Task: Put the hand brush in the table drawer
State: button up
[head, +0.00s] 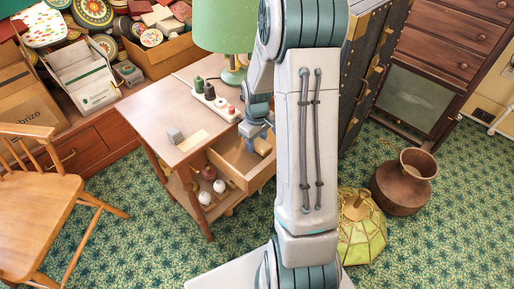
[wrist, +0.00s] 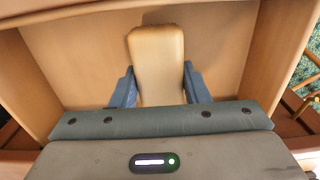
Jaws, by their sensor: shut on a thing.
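The hand brush shows as a tan wooden piece (wrist: 157,58) between the two blue fingers of my gripper (wrist: 158,88) in the wrist view. In the head view the gripper (head: 258,130) points down over the open table drawer (head: 232,165), shut on the brush (head: 262,146). The brush is within the drawer's outline, near its right side. Drawer walls show on both sides of it in the wrist view. I cannot tell whether it touches the drawer floor. My arm hides part of the drawer's right end.
White round items and bottles stand on the shelf below. A wooden chair (head: 40,190) is at left; a brown vase (head: 400,185) is at right.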

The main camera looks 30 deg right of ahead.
aim_at(257, 147)
jog(key=shift+f, duration=1.4)
jog(key=shift+f+b, duration=0.15)
jog(key=shift+b, duration=0.15)
jog(key=o, duration=1)
